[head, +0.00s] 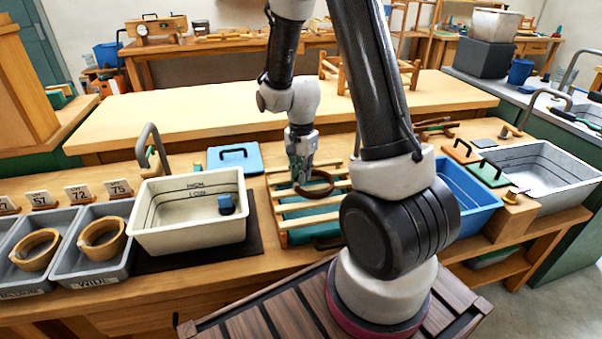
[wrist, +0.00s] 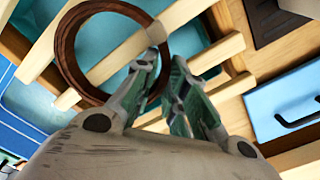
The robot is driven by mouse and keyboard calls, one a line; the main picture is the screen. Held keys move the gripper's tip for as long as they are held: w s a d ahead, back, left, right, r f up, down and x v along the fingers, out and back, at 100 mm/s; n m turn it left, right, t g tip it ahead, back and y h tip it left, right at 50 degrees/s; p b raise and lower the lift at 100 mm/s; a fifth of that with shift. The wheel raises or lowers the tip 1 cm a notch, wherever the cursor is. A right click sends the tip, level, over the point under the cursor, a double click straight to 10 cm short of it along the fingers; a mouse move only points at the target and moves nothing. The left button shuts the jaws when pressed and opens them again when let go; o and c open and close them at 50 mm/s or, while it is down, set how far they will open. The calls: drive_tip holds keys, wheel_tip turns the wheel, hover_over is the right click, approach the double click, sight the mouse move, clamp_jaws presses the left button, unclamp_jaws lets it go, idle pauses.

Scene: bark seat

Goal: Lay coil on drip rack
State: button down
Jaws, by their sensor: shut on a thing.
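A dark brown ring-shaped coil (head: 316,184) is over the wooden-slatted drip rack (head: 283,222) in the head view. My gripper (head: 302,180) points down above the rack and is shut on the coil's edge. In the wrist view the coil (wrist: 70,75) reaches out to the left from my gripper (wrist: 165,70), with the pale rack slats (wrist: 135,45) behind it. Whether the coil touches the slats or hangs just above them I cannot tell. My arm hides the right part of the rack in the head view.
A cream basin (head: 190,240) marked HIGH and LOW stands left of the rack. Grey bins with tan coils (head: 102,238) are further left. A blue lidded box (head: 235,158) is behind, and a blue tub (head: 470,195) is to the right.

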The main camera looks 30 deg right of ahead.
drive_tip(key=c, duration=1.5)
unclamp_jaws()
drive_tip(key=shift+f, duration=0.1)
drive_tip(key=shift+o, duration=0.2)
wheel_tip(320, 180, up, 12)
drive_tip(key=s+r+n+t, duration=0.2)
drive_tip(key=s+r+n, duration=0.4)
drive_tip(key=s, duration=0.4)
drive_tip(key=s+r+n+t, duration=0.2)
drive_tip(key=s+r+n, duration=0.5)
drive_tip(key=s, duration=0.3)
drive_tip(key=shift+a+r, duration=0.4)
drive_tip(key=shift+r, duration=0.45)
